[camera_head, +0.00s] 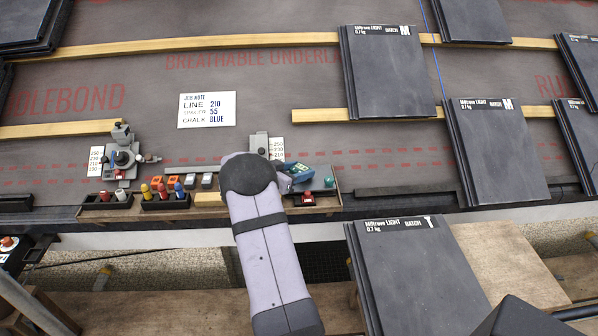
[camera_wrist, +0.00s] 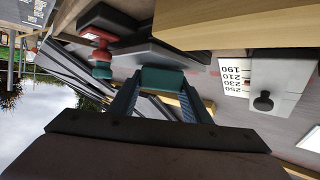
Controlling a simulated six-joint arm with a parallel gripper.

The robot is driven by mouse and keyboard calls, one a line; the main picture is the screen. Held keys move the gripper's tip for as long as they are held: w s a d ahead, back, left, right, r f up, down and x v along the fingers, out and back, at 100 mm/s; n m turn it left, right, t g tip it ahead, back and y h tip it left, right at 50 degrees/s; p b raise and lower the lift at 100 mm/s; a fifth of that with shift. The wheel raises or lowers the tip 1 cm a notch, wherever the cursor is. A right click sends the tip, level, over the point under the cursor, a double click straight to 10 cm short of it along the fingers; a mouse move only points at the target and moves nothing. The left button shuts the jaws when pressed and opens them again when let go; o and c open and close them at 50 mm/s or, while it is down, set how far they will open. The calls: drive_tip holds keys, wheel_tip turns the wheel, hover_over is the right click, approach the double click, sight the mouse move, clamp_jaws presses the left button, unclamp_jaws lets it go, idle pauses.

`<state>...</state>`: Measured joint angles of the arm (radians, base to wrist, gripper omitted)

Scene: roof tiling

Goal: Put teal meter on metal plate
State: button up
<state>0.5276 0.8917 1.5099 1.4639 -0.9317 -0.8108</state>
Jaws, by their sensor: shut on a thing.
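My gripper (camera_wrist: 160,92) is shut on a teal block, which I take to be the teal meter (camera_wrist: 162,79), held between its two blue fingertips in the wrist view. In the head view my gripper (camera_head: 297,172) is above the right part of the tool ledge, and my arm hides part of the ledge. A light grey metal piece with a dark knob (camera_wrist: 282,82) stands beside a number scale at the right of the wrist view. It also shows behind my arm in the head view (camera_head: 259,144). I cannot tell which surface is the metal plate.
A red-topped item (camera_head: 307,198) and a small teal item (camera_head: 329,182) are close right of my gripper. Coloured bottles (camera_head: 162,190) stand in a black holder left of my arm. Stacked dark tiles (camera_head: 420,275) are at lower right. Bare underlay (camera_head: 390,150) lies behind.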

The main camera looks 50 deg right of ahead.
drive_tip(key=o, duration=1.1)
drive_tip(key=shift+f, duration=0.15)
drive_tip(key=shift+a+r, duration=0.1)
drive_tip(key=shift+r, duration=0.1)
drive_tip(key=p+v, duration=0.3)
drive_tip(key=v, duration=0.8)
drive_tip(key=shift+a+r, duration=0.1)
drive_tip(key=shift+a, duration=0.3)
